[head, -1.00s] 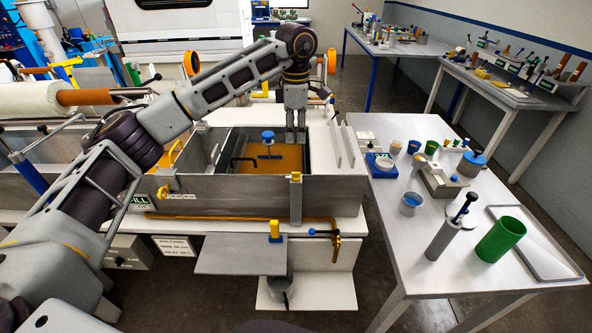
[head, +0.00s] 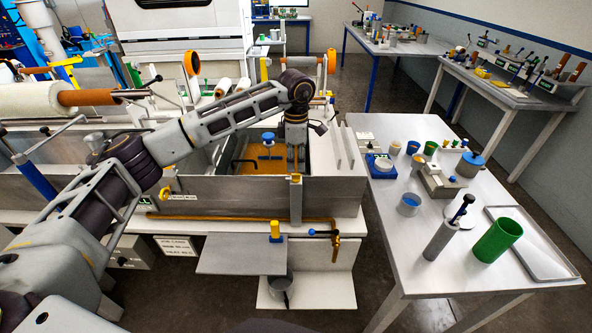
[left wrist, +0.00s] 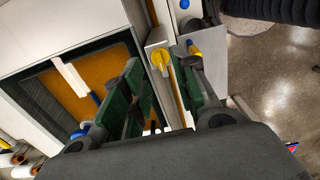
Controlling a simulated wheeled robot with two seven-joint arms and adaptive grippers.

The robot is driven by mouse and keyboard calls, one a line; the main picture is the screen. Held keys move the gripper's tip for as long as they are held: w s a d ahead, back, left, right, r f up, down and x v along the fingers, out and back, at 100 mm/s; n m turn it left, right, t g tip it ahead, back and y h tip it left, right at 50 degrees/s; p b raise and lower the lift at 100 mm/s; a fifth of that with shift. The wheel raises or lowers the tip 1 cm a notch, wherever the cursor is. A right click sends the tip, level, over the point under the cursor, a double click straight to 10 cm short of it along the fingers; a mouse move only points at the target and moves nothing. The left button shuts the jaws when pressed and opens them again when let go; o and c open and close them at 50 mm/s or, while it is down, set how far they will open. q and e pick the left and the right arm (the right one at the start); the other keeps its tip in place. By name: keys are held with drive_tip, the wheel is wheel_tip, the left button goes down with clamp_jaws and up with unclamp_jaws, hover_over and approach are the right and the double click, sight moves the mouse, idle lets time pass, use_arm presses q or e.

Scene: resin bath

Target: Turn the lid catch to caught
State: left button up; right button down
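The lid catch looks to be the yellow-topped piece (head: 296,178) on the grey post at the front wall of the resin bath (head: 235,190). In the left wrist view a round yellow knob (left wrist: 160,57) with a yellow bar below it shows between my fingers. I cannot tell whether the catch stands at caught. My left gripper (head: 295,165) points down over the front of the bath, just behind the post. In the left wrist view its green-padded fingers (left wrist: 160,88) are apart, with nothing held. Contact with the knob cannot be made out. My right gripper is not in view.
Amber resin (head: 262,166) lies in the bath, with a blue-handled tool (head: 268,138) above it. A yellow and blue valve (head: 276,230) and a blue-handled tap (head: 322,233) are at the front. The white side table (head: 385,215) at right holds cups and a green cylinder (head: 499,240).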

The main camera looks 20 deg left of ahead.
sight(296, 177)
use_arm(q)
drive_tip(key=shift+f+p, duration=0.4)
drive_tip(key=shift+f, duration=1.95)
drive_tip(key=shift+c, duration=0.4)
clamp_jaws()
